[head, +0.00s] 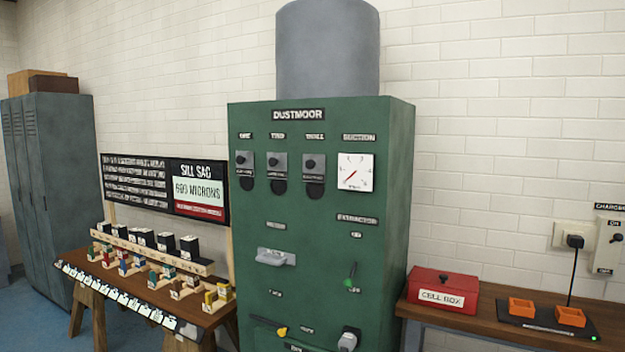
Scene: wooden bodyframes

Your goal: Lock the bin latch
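A green cabinet labelled DUSTMOOR (255,215) stands in the middle of the head view. Its front carries a grey handle (277,257) and a small lever with a green knob (351,275). Lower down are a yellow-tipped lever (281,331) and a grey fitting (347,341) at the bottom right. The small labels there are too blurred to read, so I cannot tell which part is the bin latch. The cabinet's bottom is cut off by the picture edge. Neither of my grippers is in view.
A wooden bench (150,297) with small coloured parts in racks stands left of the cabinet, below a SILL SAG board (165,190). A table (487,308) on the right holds a red CELL BOX (442,290) and a dark charger tray (545,321). Grey lockers (60,180) stand far left.

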